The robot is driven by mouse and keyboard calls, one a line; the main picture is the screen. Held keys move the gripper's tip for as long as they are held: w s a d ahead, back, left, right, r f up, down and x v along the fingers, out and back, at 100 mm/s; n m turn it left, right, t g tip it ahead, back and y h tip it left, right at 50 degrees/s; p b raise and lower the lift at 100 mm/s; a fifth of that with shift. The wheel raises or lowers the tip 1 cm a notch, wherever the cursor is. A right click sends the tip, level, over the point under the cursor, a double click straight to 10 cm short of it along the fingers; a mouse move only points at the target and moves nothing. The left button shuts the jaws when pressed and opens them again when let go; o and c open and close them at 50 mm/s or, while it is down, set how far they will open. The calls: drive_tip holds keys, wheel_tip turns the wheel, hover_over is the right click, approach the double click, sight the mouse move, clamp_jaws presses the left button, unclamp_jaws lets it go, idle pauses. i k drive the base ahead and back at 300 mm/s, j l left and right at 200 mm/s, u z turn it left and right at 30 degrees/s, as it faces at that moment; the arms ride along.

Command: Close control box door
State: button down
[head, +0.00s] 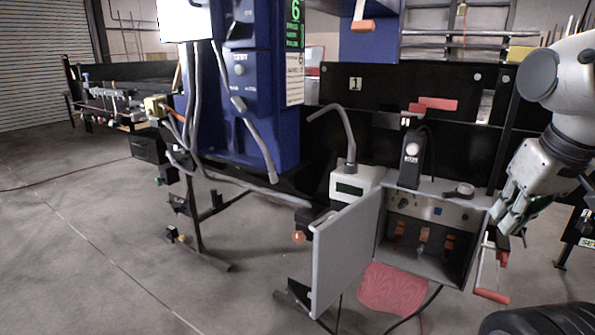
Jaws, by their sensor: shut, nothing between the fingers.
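The control box (462,276) is a grey open-fronted box at the lower right of the head view. Its grey door (345,250) is hinged on the left side and stands wide open, swung out to the left. Inside are a grey panel with small knobs and several orange-and-black parts (424,238). My gripper (508,222) is at the right edge of the box, pointing down, shut and empty. It is on the far side from the door. Whether it touches the box wall cannot be told.
A red-handled crank (490,295) sticks out by the box's right side. A white device (350,186) with a bent grey pipe stands behind the door. A black device (411,165) and a round gauge (458,190) sit on top. Open concrete floor (110,240) lies left.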

sight(343, 244)
drive_tip(key=i+j+z, duration=0.1)
drive_tip(key=z, duration=0.7)
drive_tip(key=j+z, duration=0.35)
drive_tip(key=j, duration=0.35)
drive_tip(key=k+j+z, duration=0.1)
drive_tip(key=j+z, duration=0.3)
drive_tip(key=j, duration=0.3)
drive_tip(key=k+j, duration=0.1)
drive_tip(key=j, duration=0.95)
drive_tip(key=k+j+z, duration=0.1)
drive_tip(key=j, duration=0.4)
drive_tip(key=k+j, duration=0.1)
drive_tip(key=k, duration=0.2)
drive_tip(key=k+j+z, duration=0.1)
drive_tip(key=k, duration=0.25)
